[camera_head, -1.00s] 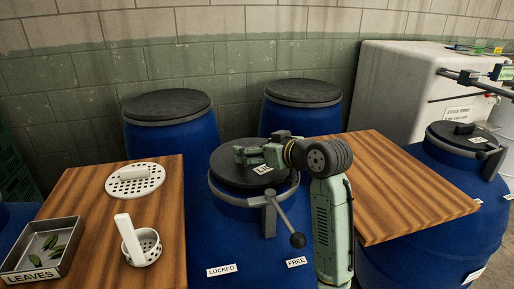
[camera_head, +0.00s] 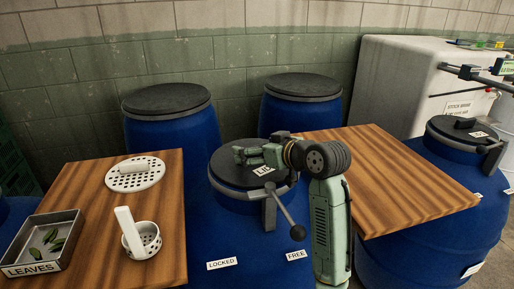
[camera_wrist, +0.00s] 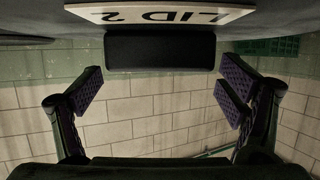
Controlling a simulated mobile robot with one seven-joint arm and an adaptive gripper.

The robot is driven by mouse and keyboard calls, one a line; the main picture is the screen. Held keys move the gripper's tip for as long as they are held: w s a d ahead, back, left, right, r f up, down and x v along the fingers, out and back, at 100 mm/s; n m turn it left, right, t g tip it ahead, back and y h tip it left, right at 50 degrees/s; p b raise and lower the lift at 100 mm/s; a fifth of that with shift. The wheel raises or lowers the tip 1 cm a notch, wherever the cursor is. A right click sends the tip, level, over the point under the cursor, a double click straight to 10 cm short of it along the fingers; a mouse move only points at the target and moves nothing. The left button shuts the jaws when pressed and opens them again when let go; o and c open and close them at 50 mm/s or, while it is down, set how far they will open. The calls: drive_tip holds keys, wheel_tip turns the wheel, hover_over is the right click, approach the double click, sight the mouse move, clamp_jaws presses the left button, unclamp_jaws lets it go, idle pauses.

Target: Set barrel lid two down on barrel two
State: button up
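Barrel lid two (camera_head: 232,176) is a dark disc with a white label, lying over the top of the blue middle barrel (camera_head: 205,235). From here I cannot tell whether it is fully seated. Its label (camera_wrist: 160,13) reads "LID 2" upside down in the wrist view, beside a black block-shaped handle (camera_wrist: 160,52). My gripper (camera_head: 245,155) is low over the lid. In the wrist view my gripper (camera_wrist: 160,90) has its purple-padded fingers wide apart, with the handle clear of both pads. A grey clamp with a ball-ended lever (camera_head: 285,212) is at the barrel's front rim.
"LOCKED" (camera_head: 222,264) and "FREE" (camera_head: 297,255) labels mark the barrel. Wooden boards stand left (camera_head: 90,200) and right (camera_head: 400,190). The left one holds a leaf tray (camera_head: 70,255), a white strainer cup (camera_head: 148,243) and a perforated disc (camera_head: 118,182). Lidded barrels stand behind and right.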

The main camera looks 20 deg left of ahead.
drive_tip(key=shift+o, duration=0.8)
drive_tip(key=shift+r, duration=0.25)
drive_tip(key=b+v, duration=0.1)
drive_tip(key=v, duration=1.1)
drive_tip(key=shift+r+b, duration=0.3)
drive_tip(key=shift+r, duration=0.1)
drive_tip(key=shift+d+f, duration=0.1)
